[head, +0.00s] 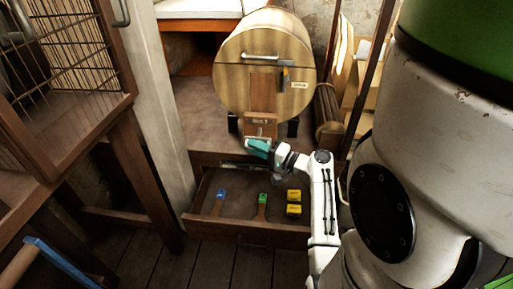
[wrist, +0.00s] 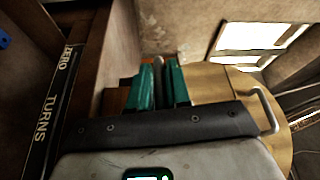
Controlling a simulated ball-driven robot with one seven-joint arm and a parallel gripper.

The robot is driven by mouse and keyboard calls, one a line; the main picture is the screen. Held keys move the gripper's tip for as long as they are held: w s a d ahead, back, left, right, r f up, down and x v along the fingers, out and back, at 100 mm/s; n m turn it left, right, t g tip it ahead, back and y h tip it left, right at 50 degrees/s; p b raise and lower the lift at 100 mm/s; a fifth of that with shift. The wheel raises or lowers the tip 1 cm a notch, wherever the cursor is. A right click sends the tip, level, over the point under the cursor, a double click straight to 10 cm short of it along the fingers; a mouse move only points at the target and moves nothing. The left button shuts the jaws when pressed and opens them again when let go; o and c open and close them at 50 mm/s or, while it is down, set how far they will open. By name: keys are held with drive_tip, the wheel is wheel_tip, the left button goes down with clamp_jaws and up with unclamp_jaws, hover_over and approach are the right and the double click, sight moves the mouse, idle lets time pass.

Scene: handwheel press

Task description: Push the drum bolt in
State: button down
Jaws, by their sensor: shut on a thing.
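The round wooden drum (head: 236,82) stands at the back centre of the head view, with a metal handle on its face. A small sign (head: 260,121) that seems to read BOLT is at its lower front. My gripper (head: 256,146) is just below that sign, its green fingers pointing toward the drum's base. In the wrist view the green fingers (wrist: 159,84) are shut on a slim grey bar, which looks like the drum bolt (wrist: 158,68). The bolt's far end is hidden. The drum (wrist: 205,82) also shows to the right there.
Below the drum, an open drawer (head: 243,232) holds a blue-tagged item (head: 221,194), a green-tagged item (head: 263,198) and yellow blocks (head: 293,203). A wire-fronted wooden cabinet (head: 70,75) stands at left. In the wrist view, a black strip (wrist: 52,100) reads TURNS and ZERO.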

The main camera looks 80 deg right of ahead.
sight(258, 137)
idle(0.4)
drive_tip(key=d+b, duration=0.1)
drive_tip(key=d, duration=0.2)
drive_tip(key=shift+d+f, duration=0.1)
drive_tip(key=shift+d, duration=0.45)
drive_tip(key=c, duration=1.2)
unclamp_jaws()
drive_tip(key=shift+d, duration=0.15)
drive_tip(key=shift+o, duration=0.2)
drive_tip(key=p+v, duration=0.2)
drive_tip(key=v, duration=0.8)
drive_tip(key=shift+s+a, duration=0.25)
drive_tip(key=shift+s, duration=0.1)
